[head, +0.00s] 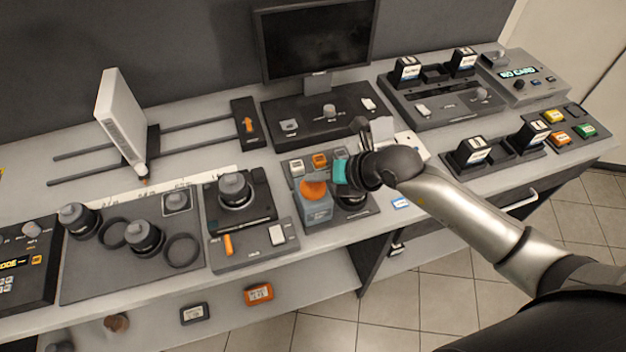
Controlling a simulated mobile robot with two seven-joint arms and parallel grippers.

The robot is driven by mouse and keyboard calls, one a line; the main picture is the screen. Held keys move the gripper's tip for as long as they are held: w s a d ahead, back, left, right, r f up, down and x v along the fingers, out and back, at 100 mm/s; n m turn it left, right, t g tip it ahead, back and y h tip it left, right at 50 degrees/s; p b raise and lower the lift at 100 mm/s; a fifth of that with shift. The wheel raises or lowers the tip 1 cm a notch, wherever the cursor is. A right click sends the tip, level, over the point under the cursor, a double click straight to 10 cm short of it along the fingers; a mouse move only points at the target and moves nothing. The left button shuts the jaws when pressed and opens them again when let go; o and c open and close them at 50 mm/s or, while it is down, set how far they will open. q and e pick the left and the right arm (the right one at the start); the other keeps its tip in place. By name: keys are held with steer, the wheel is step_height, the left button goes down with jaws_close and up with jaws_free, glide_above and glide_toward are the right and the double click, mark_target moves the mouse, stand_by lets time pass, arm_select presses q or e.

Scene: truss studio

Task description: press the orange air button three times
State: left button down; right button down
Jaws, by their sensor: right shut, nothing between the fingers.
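A small square orange button (320,160) sits in the back row of a dark control panel (292,184) at the middle of the bench, beside a white button (297,167). In front of them on the same panel stands a grey-blue block with a rounded orange top (313,189). Any air label is too small to read. My left gripper is not in view.
A black knob (351,194) stands below my right gripper. A monitor (318,42) rises behind. A panel with a lever and knob (235,192) is at left. Card racks (495,153) and a panel with yellow, orange and green buttons (561,137) are at right.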

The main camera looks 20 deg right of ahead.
mark_target(316, 186)
steer(key=shift+f+b, duration=0.3)
steer(key=shift+f, duration=0.3)
steer(key=shift+s+r, duration=0.1)
stand_by(0.4)
steer(key=shift+r+p, duration=1.15)
steer(key=shift+p, duration=0.1)
steer(key=shift+r, duration=0.1)
step_height(316, 186, up, 5)
steer(key=p, duration=0.5)
